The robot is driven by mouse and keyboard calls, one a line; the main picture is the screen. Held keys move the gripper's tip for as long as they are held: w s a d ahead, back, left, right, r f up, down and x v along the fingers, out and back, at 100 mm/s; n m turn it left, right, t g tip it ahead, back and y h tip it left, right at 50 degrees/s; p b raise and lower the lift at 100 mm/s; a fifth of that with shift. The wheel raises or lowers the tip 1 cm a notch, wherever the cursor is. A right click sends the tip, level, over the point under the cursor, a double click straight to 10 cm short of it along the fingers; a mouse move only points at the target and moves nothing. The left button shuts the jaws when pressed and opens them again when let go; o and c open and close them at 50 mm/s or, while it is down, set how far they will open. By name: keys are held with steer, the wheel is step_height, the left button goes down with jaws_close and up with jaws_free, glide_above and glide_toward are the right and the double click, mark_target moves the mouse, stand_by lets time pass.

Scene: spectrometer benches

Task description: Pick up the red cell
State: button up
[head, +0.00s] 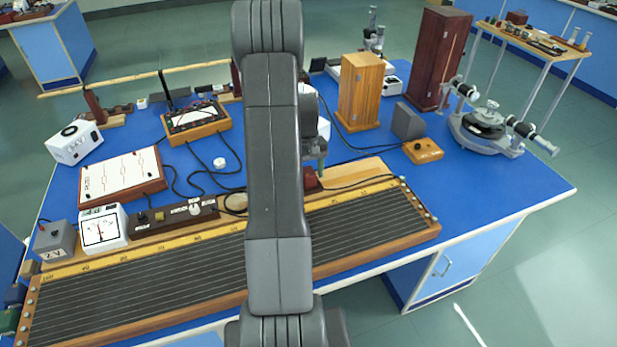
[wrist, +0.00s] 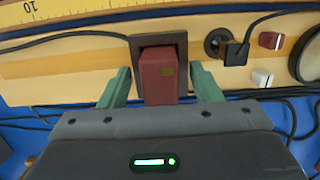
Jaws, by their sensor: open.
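The red cell (wrist: 156,78) is a dark red block in the wrist view. Its far end meets a dark square frame (wrist: 182,45) on a pale wooden board. My gripper (wrist: 163,84) is open, with one green finger on each side of the cell. A gap shows on both sides between the fingers and the cell. In the head view the red cell (head: 310,179) shows small beside my arm, which covers much of the bench. My gripper (head: 316,160) is just above it there, and its fingers are hard to make out.
In the wrist view a black plug (wrist: 236,53) with a cable, a red switch (wrist: 270,41) and a white switch (wrist: 262,77) sit right of the cell. In the head view the long wired board (head: 130,290) lies in front, and a wooden box (head: 360,92) stands behind.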

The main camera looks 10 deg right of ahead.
steer(key=shift+c, duration=0.5)
steer(key=c, duration=1)
steer(key=shift+c, duration=0.2)
steer(key=shift+r, duration=0.1)
step_height(320, 180, up, 10)
steer(key=shift+b, duration=0.8)
step_height(320, 180, up, 3)
steer(key=shift+p, duration=1.15)
steer(key=shift+s, duration=0.1)
